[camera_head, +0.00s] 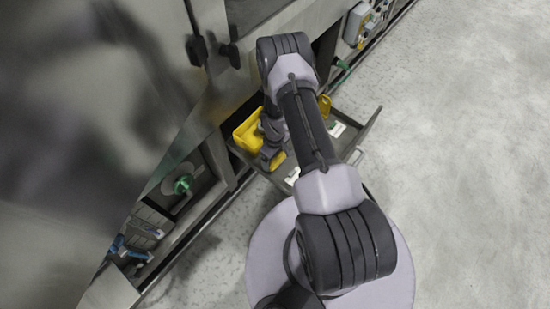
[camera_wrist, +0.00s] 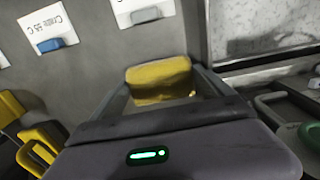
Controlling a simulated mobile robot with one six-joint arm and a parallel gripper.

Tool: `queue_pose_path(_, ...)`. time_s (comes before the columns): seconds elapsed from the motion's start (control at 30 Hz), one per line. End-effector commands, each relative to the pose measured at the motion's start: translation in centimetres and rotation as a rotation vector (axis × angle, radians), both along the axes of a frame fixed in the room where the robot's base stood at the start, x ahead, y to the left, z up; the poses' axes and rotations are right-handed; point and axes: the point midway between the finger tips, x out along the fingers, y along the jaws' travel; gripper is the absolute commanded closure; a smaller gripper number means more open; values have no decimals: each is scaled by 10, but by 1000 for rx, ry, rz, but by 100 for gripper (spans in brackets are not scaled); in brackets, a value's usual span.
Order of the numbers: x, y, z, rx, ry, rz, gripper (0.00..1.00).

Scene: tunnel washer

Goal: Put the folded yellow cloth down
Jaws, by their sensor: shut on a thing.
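The folded yellow cloth (camera_wrist: 158,78) is between the two fingers of my gripper (camera_wrist: 160,92) in the wrist view, and the gripper is shut on it. In the head view a small yellow patch of the cloth (camera_head: 277,160) shows at the tip of my gripper (camera_head: 271,152), over an open drawer (camera_head: 352,152). My arm hides part of the drawer. I cannot tell whether the cloth touches the drawer floor.
A yellow container (camera_head: 247,131) stands at the drawer's left side, and another yellow thing (camera_head: 324,105) is at its back. White cards (camera_wrist: 143,10) with blue clips (camera_wrist: 147,15) lie on the grey surface. Green and grey handles (camera_wrist: 285,107) are at the right. Open floor (camera_head: 470,150) lies right of the drawer.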

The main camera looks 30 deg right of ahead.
Motion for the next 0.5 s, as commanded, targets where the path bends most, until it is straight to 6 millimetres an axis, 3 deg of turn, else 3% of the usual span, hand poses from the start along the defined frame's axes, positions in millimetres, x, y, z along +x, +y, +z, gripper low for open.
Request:
queue_pose_path(0.2,0,0,-3,0,0,0,48)
queue_pose_path(0.23,0,0,-2,0,0,0,6)
queue_pose_path(0.27,0,0,-2,0,0,0,0)
queue_pose_path(0.5,0,0,0,0,0,0,0)
